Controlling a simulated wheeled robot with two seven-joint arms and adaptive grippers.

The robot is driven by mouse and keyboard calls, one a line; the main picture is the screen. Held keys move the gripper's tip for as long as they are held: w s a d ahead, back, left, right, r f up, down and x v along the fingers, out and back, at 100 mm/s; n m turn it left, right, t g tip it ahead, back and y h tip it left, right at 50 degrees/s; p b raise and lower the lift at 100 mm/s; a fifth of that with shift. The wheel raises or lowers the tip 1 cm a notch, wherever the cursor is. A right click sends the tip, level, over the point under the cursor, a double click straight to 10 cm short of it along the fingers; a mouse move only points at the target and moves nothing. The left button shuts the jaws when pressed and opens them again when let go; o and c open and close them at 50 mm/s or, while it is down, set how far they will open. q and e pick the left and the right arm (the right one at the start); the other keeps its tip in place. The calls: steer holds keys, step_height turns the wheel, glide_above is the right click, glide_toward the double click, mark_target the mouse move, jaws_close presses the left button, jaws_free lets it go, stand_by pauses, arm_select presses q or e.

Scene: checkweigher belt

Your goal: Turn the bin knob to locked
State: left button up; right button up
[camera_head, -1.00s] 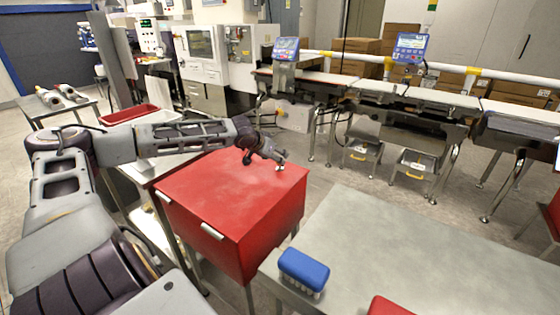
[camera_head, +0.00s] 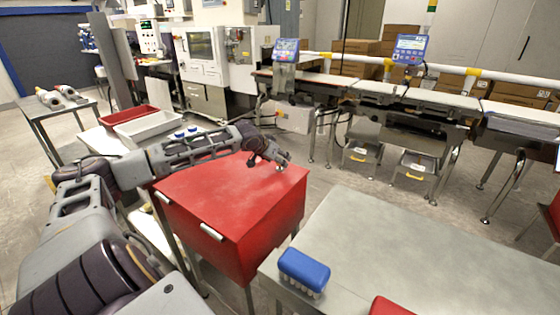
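The red bin (camera_head: 235,205) stands in the middle, with a sloped red lid and pale tabs on its front edge. My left gripper (camera_head: 276,160) is over the lid's far right corner, reaching in from the left. A small pale fitting (camera_head: 279,168), perhaps the knob, shows right under the fingertips. The gripper partly covers it, and I cannot tell whether they touch or how the knob is turned. The fingers are too small to tell open from shut. My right gripper is not in view.
A steel table (camera_head: 400,245) at the front right bears a blue brush (camera_head: 303,268) and a red item (camera_head: 390,306). A red tray (camera_head: 128,116) and a white tray (camera_head: 153,128) sit on a side table at left. The checkweigher belt (camera_head: 385,88) runs behind.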

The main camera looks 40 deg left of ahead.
arm_select(q)
steer(key=shift+x, duration=0.85)
steer(key=shift+w+f, duration=0.2)
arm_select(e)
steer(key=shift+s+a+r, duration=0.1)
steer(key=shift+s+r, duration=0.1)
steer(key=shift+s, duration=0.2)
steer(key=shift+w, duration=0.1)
arm_select(q)
steer(key=c, duration=1)
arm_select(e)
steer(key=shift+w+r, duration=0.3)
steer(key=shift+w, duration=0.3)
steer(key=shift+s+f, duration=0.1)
